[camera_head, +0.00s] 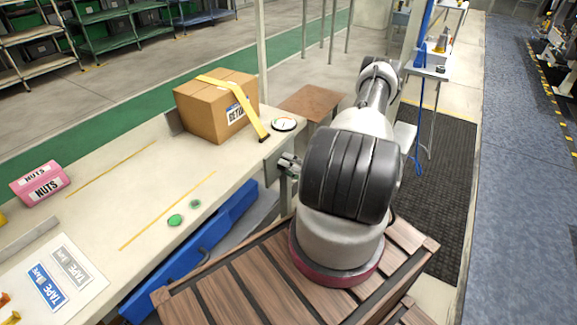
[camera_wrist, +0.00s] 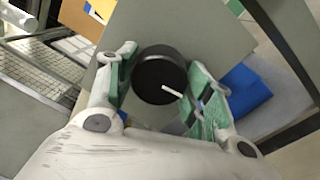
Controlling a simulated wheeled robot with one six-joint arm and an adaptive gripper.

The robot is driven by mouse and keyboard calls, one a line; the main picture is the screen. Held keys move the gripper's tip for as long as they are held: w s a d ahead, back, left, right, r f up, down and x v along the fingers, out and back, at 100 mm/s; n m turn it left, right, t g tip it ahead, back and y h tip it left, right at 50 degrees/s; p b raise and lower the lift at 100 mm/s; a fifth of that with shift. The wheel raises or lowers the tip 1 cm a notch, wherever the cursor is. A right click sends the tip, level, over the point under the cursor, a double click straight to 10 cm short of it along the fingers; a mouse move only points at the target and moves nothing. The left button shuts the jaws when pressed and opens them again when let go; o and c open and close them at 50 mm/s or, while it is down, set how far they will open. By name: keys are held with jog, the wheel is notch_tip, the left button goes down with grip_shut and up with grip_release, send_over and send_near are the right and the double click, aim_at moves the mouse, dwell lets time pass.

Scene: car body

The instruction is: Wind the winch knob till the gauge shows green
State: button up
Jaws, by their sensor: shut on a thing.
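The black round winch knob (camera_wrist: 152,72) is in the middle of the wrist view, facing me, with a white line mark pointing to the lower right. It sits on a grey plate. My gripper (camera_wrist: 160,78) has its green-padded fingers on both sides of the knob and is shut on it. In the head view my gripper (camera_head: 289,162) is at the end of the bench, partly hidden by my arm; the knob is hidden there. The round gauge (camera_head: 284,124) lies on the bench corner; its reading is too small to tell. A yellow strap (camera_head: 246,106) runs over a cardboard box (camera_head: 212,112).
The bench (camera_head: 120,200) carries a pink nuts box (camera_head: 40,184), green discs (camera_head: 175,220) and tape labels (camera_head: 47,287). A brown board (camera_head: 312,102) is behind the gauge. A dark mat (camera_head: 440,190) lies to the right.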

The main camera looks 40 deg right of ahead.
jog(key=shift+m, duration=1.8)
jog(key=shift+h, duration=0.3)
jog(key=o, duration=1)
jog(key=shift+o, duration=0.2)
jog(key=v, duration=1.2)
jog(key=shift+f, duration=0.2)
